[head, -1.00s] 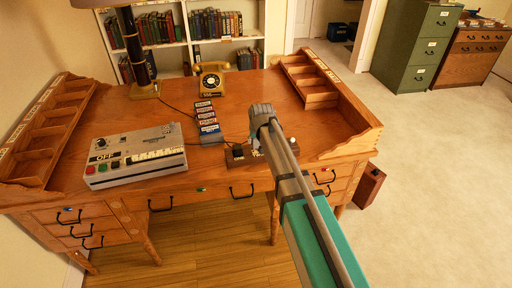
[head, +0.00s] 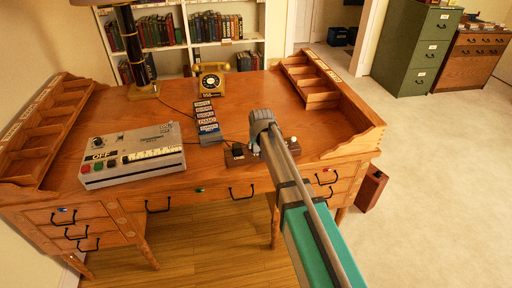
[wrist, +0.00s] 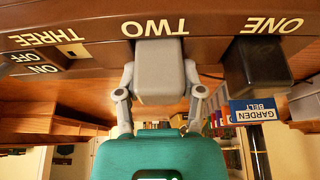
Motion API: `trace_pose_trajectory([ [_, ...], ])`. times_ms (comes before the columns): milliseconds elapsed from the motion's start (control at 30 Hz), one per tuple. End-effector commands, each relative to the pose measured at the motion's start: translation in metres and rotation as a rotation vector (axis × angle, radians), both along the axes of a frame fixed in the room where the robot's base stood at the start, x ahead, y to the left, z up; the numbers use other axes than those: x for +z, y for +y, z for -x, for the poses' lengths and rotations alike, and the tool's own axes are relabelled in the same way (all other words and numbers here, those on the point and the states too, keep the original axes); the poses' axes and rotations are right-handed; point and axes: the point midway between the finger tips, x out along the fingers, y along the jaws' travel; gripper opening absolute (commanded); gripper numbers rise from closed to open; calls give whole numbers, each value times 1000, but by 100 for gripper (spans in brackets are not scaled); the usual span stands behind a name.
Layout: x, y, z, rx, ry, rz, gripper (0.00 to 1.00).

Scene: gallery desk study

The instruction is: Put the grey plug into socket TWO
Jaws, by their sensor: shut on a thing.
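The grey plug (wrist: 160,75) is held between the two fingers of my gripper (wrist: 160,98) in the wrist view, which shows the strip's lettering upside down. The plug sits at the brown socket strip (wrist: 105,25), directly at the label TWO, and appears to touch its face. Its pins and the socket holes are hidden, so I cannot tell how deep it sits. A black plug (wrist: 255,68) is at socket ONE, beside the grey plug. In the head view my gripper (head: 257,148) is over the strip (head: 232,161) at the desk's front edge, and the grey plug is hidden.
The grey control box (head: 132,155), label cards (head: 207,118) and telephone (head: 211,80) stand left of my arm. A wooden organiser (head: 340,105) is at right.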

Motion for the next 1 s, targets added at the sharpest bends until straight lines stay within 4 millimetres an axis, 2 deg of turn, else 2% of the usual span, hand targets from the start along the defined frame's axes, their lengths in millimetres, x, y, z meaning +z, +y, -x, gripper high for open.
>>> trace_pose_trajectory([
  [233, 0, -1, 0, -1, 0, 0, 0],
  [767, -13, -2, 2, -1, 6, 2, 0],
  [800, -12, -2, 2, -1, 6, 2, 58],
  [933, -13, -2, 2, -1, 6, 2, 82],
  [1000, -13, -2, 3, -1, 6, 2, 85],
])
